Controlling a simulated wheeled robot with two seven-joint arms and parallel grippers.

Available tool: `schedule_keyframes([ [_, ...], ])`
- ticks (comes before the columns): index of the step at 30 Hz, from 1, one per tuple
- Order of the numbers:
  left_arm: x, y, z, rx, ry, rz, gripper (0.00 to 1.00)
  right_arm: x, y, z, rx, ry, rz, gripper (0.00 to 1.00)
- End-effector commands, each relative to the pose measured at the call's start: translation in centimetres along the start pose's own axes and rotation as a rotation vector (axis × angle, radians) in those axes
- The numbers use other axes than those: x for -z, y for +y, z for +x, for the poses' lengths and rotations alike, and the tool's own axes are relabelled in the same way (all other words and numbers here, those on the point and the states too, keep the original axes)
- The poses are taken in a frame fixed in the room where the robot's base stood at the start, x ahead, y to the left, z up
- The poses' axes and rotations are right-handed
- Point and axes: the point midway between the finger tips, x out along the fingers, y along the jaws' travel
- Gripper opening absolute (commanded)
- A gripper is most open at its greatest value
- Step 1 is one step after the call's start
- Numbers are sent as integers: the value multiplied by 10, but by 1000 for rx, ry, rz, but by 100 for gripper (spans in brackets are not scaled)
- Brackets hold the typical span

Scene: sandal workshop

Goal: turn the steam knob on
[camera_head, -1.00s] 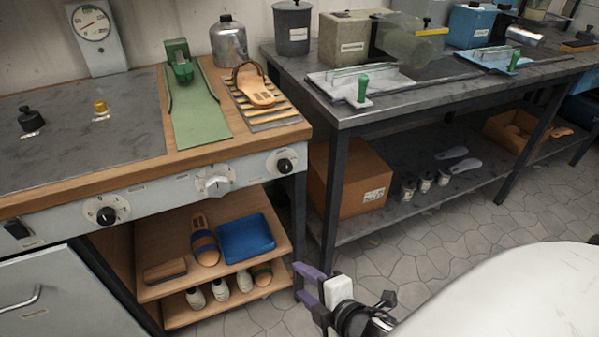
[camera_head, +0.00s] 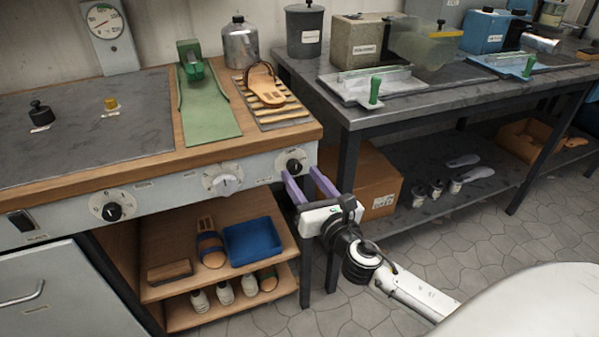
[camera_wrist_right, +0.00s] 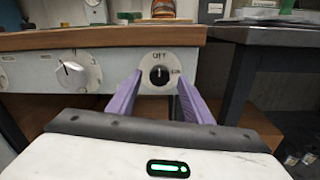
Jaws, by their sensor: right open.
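Three knobs sit on the bench's front panel: a black knob (camera_head: 112,211) at left, a white knob (camera_head: 224,181) in the middle and a black knob (camera_head: 294,165) at right. I cannot read which one is marked steam. My right gripper (camera_head: 298,174) is open and empty, just in front of the right knob. In the right wrist view, the right black knob (camera_wrist_right: 159,75) shows between the purple fingers on its white dial, with its pale mark pointing up. The fingers appear short of it. My left gripper is out of view.
The wooden bench edge (camera_head: 160,166) runs above the panel. A shelf with sandals and a blue tray (camera_head: 252,241) is below. A dark metal table (camera_head: 420,108) stands to the right, with a cardboard box (camera_head: 372,185) beneath. A pressure gauge (camera_head: 104,22) stands at back left.

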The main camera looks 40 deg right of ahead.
Motion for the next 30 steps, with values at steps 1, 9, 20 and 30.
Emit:
schedule_keyframes([
  [1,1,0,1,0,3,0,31,0,0,7,0,-1,0,46],
  [9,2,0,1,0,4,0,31,0,0,22,-1,1,1,46],
  [20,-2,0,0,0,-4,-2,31,1,0,22,-1,1,1,21],
  [30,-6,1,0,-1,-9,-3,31,1,0,22,-1,0,22,5],
])
